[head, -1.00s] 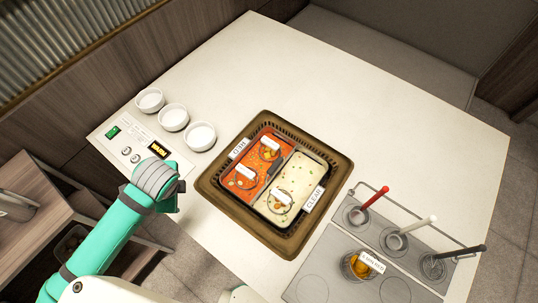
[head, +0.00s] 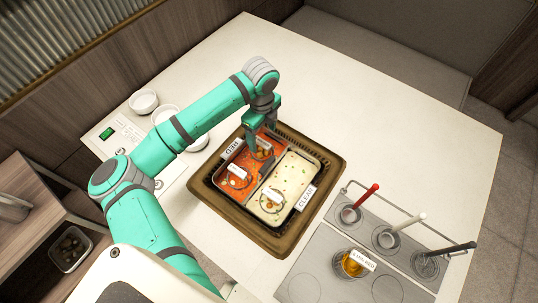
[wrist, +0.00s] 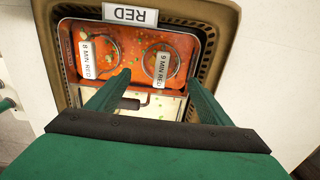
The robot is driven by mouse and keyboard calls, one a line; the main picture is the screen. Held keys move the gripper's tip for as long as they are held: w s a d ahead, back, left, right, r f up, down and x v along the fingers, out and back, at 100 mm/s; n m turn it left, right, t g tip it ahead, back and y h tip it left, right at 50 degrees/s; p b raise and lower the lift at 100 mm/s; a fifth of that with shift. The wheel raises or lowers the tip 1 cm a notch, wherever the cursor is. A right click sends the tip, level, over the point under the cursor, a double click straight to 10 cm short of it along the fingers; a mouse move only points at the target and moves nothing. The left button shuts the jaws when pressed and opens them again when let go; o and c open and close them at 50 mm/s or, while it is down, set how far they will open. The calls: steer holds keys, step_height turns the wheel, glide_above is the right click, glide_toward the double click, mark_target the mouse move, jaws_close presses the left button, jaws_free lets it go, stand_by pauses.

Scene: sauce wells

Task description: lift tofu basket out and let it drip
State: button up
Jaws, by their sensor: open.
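The brown-rimmed pot (head: 318,205) is split into a red broth and a pale clear broth. In the red half sit a far wire basket (head: 262,152) and a near wire basket (head: 238,183). The wrist view shows the baskets' tags, which look like "9 MIN RED" (wrist: 161,72) and "8 MIN RED" (wrist: 88,60). A third basket (head: 271,203) sits in the clear half. I cannot tell which holds tofu. My gripper (head: 262,137) is open above the far red basket. In the wrist view its fingertips (wrist: 160,78) straddle the lower end of that basket's tag. A dark handle (wrist: 130,103) shows between the fingers.
A grey rack (head: 385,250) at the right has wells holding red, white and black-handled ladles and a tagged cup of amber contents (head: 352,264). White bowls (head: 143,101) stand at the left, partly behind my arm. The table's far side (head: 340,100) is clear.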

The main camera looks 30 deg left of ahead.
glide_above(263, 150)
step_height(263, 150, down, 5)
steer(key=shift+d, duration=0.15)
steer(key=shift+a+f, duration=0.2)
steer(key=shift+f, duration=2.65)
steer(key=c, duration=0.9)
steer(key=shift+r, duration=5.05)
